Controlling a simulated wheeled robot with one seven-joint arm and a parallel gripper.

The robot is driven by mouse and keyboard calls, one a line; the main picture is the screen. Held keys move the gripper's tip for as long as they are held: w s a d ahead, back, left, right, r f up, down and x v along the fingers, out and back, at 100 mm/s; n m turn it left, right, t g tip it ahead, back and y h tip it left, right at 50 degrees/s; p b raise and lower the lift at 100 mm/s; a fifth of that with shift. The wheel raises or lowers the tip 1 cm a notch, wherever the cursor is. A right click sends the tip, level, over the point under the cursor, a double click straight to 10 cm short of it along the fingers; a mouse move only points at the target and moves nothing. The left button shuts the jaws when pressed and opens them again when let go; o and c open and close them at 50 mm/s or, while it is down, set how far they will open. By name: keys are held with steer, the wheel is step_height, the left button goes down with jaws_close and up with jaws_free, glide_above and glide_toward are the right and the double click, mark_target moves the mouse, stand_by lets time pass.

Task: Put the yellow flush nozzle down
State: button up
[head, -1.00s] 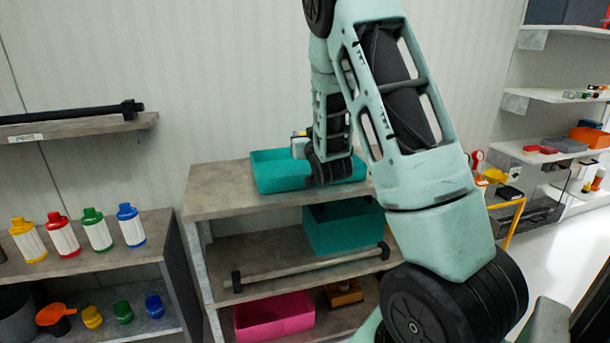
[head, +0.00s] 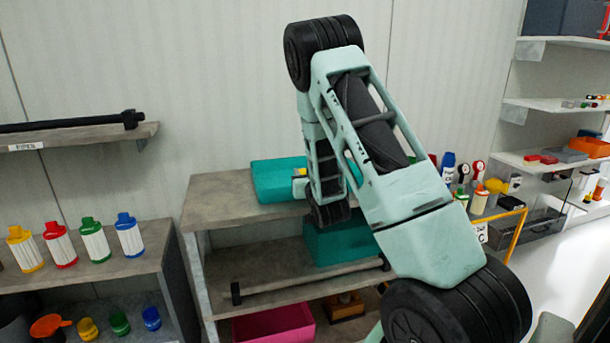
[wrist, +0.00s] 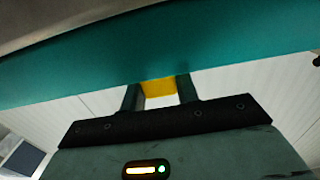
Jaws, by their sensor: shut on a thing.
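My gripper (wrist: 160,90) is shut on a yellow piece, the flush nozzle (wrist: 158,88), of which only a small part shows between the two dark fingers. In the head view a speck of yellow nozzle (head: 300,171) shows by my wrist, and my arm hides most of the gripper. The gripper is at the front side of the teal tray (head: 270,182) on the top shelf. In the wrist view the teal wall (wrist: 60,75) spans the picture just beyond the fingers. I cannot tell whether the nozzle touches it.
The grey top shelf (head: 222,205) has bare room left of the tray. A second teal bin (head: 335,245), a bar (head: 295,280) and a pink bin (head: 275,325) are below. Several coloured bottles (head: 95,240) stand on the left shelf.

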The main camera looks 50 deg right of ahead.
steer(key=o, duration=1.1)
steer(key=shift+c, duration=0.2)
steer(key=shift+r+p, duration=0.2)
steer(key=shift+p, duration=0.15)
steer(key=b+v, duration=0.1)
steer(key=v, duration=0.5)
steer(key=shift+s+f, duration=0.2)
steer(key=p+v, duration=0.5)
steer(key=p, duration=0.6)
steer(key=shift+s+a+r, duration=0.15)
steer(key=shift+s, duration=0.1)
